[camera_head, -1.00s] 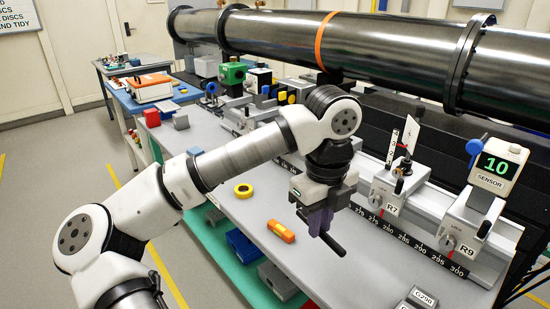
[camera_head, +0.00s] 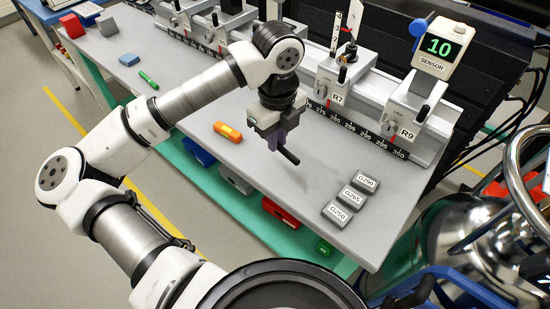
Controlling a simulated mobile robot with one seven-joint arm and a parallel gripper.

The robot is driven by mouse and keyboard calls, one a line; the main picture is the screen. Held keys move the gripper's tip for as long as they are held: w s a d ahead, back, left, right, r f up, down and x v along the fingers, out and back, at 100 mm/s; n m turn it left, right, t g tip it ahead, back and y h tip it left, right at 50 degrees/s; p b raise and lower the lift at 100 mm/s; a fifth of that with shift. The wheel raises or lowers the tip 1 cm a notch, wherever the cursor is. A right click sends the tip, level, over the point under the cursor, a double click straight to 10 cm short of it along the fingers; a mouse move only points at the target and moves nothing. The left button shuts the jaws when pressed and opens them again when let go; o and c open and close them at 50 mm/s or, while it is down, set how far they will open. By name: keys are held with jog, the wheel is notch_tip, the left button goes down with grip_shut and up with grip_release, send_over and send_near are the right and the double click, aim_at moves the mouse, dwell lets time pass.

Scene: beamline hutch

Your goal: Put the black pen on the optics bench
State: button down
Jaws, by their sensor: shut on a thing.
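My gripper (camera_head: 276,140) is shut on the black pen (camera_head: 289,156), a thin dark stick that points down and to the right from the jaws. Part of the pen is hidden between the fingers. The pen is over the grey top of the optics bench (camera_head: 305,220), in front of the R7 carriage. It appears to be a little above the surface, but I cannot tell the exact gap.
An orange block (camera_head: 228,132) lies left of my gripper. Grey blocks labelled G298 (camera_head: 365,181), G265 (camera_head: 352,195) and G250 (camera_head: 338,213) lie to the right. The scaled rail (camera_head: 355,130) with R7 (camera_head: 336,97) and R9 (camera_head: 406,131) runs behind. The bench between is bare.

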aim_at(277, 175)
notch_tip(277, 175, down, 10)
jog(key=shift+f+p, duration=0.25)
jog(key=shift+p, duration=0.5)
jog(key=shift+f, duration=0.15)
jog(key=c, duration=1.4)
grip_release()
jog(key=shift+c, duration=0.2)
jog(key=shift+r, duration=0.3)
notch_tip(277, 175, up, 11)
jog(key=b, duration=0.2)
jog(key=shift+f+b, duration=0.2)
jog(key=shift+b, duration=0.2)
jog(key=shift+r, duration=0.6)
jog(key=shift+d, duration=0.1)
